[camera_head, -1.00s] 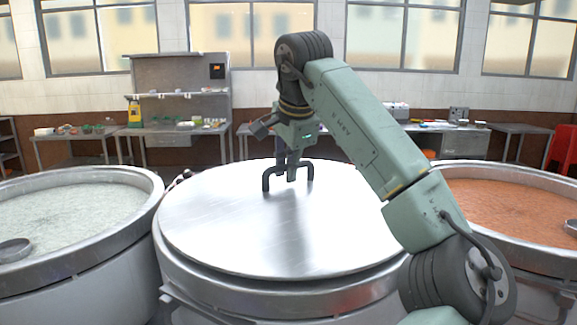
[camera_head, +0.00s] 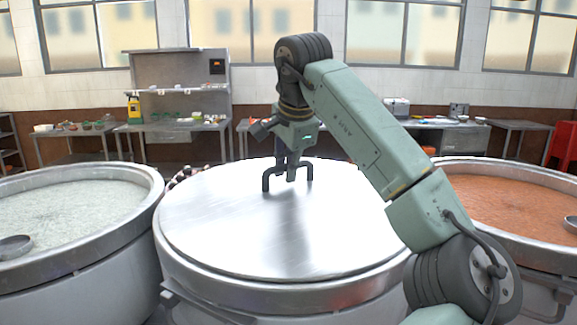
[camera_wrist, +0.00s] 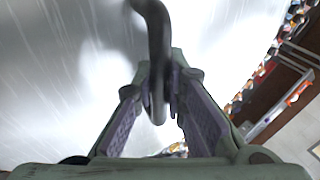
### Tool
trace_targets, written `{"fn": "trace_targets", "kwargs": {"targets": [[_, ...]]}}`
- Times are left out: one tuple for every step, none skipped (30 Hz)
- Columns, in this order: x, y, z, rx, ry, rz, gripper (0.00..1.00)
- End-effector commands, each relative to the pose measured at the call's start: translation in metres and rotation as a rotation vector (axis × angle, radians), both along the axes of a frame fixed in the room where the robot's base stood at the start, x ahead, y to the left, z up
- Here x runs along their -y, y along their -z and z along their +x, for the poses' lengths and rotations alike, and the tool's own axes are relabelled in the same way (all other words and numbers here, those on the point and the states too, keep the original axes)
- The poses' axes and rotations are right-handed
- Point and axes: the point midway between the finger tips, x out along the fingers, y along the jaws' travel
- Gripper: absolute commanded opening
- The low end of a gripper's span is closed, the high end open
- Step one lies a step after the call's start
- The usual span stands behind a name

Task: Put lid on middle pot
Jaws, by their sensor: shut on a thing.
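The lid (camera_head: 240,235) is a large shiny metal disc with a dark arched handle (camera_head: 267,181). It lies over the middle pot (camera_head: 275,297) and covers its opening; I cannot tell whether it is fully seated on the rim. My gripper (camera_head: 291,178) is at the lid's handle, pointing down. In the wrist view, my gripper (camera_wrist: 160,105) is shut on the handle (camera_wrist: 157,45), which runs between the two fingers. The lid surface (camera_wrist: 60,80) fills much of that view.
An open pot of pale congee (camera_head: 70,215) stands at the left, and an open pot of orange liquid (camera_head: 510,205) at the right. Ladles rest at both. Worktables (camera_head: 170,125) with bowls and bottles line the back wall. A red stool (camera_head: 563,147) stands far right.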

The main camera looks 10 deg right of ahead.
Motion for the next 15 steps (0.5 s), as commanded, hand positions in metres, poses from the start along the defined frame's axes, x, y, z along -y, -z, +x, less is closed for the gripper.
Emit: {"fn": "trace_targets", "kwargs": {"targets": [[-0.0003,-0.0015,0.0,0.003,0.0,0.0,0.0],[-0.0003,-0.0014,0.0,0.003,0.0,0.0,0.0],[-0.0003,-0.0014,0.0,0.003,0.0,0.0,0.0],[-0.0003,-0.0015,0.0,0.003,0.0,0.0,0.0],[-0.0003,-0.0015,0.0,0.003,0.0,0.0,0.0],[-0.0003,-0.0015,0.0,0.003,0.0,0.0,0.0],[-0.0002,-0.0015,0.0,0.003,0.0,0.0,0.0],[-0.0002,-0.0015,0.0,0.003,0.0,0.0,0.0],[-0.0002,-0.0015,0.0,0.003,0.0,0.0,0.14],[-0.0002,-0.0015,-0.0001,0.003,0.0,0.0,0.16],[-0.0002,-0.0014,0.0,0.003,0.0,0.0,0.18],[-0.0002,-0.0013,-0.0001,0.002,0.0,0.0,0.21],[-0.0001,-0.0011,-0.0001,0.002,0.0,0.0,0.23],[-0.0001,-0.001,0.0,0.002,0.0,0.0,0.25],[0.0,-0.0009,-0.0001,0.002,0.0,0.0,0.28]]}}
